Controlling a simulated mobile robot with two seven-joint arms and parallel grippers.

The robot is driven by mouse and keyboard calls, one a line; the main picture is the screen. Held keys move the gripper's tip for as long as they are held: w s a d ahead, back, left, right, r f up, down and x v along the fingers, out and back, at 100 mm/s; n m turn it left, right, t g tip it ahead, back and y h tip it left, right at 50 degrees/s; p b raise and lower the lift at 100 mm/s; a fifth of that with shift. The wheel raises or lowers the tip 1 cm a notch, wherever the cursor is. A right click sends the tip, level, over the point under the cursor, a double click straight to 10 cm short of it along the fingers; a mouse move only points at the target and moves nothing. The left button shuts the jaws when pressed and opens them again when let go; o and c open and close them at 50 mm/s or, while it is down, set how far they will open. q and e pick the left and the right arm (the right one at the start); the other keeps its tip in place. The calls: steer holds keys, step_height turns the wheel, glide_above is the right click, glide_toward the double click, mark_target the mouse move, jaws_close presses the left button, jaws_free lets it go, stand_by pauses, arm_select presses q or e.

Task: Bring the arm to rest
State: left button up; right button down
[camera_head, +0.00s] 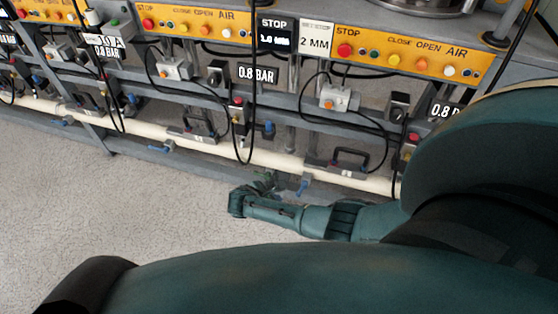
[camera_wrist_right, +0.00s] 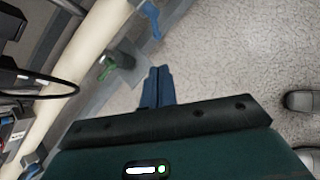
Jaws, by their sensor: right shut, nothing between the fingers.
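My right arm (camera_head: 340,220) comes in from the right in the head view and reaches low in front of the press frame, over the floor. Its wrist end (camera_head: 240,203) is small there, and the fingertips cannot be made out. In the right wrist view my right gripper (camera_wrist_right: 157,72) shows two blue fingers side by side and touching, with nothing between them. My left gripper is not in view.
The machine frame carries yellow button panels (camera_head: 411,55) and grey valve boxes. A cream pipe (camera_head: 285,160) runs low along it and also shows in the wrist view (camera_wrist_right: 85,60). A blue handle (camera_wrist_right: 151,20) is close to the fingers. The speckled floor (camera_head: 130,215) is open at left.

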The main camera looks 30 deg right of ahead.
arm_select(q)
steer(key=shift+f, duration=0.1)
arm_select(e)
steer(key=shift+a, duration=0.15)
stand_by(0.3)
